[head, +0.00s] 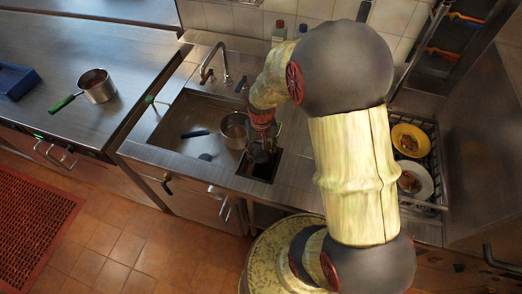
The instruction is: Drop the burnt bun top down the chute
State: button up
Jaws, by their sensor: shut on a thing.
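My gripper (262,152) reaches down from the arm to just above a dark square opening in the counter, the chute (262,169), right of the sink. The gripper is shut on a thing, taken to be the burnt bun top. The bun top itself is too small and dark to make out between the fingers. The gripper covers the far part of the chute opening.
A steel pot (233,128) stands in the sink (181,132), close left of the gripper. A tap (212,63) rises behind it. A green-handled pan (96,86) is on the left counter. A yellow plate (410,132) and a white plate (424,187) sit in a rack at right.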

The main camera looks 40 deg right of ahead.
aim_at(261, 153)
jog(key=shift+f, duration=0.65)
jog(key=o, duration=1)
jog(key=shift+r, duration=0.1)
notch_tip(261, 153, up, 12)
jog(key=shift+f, duration=0.1)
dwell(0.6)
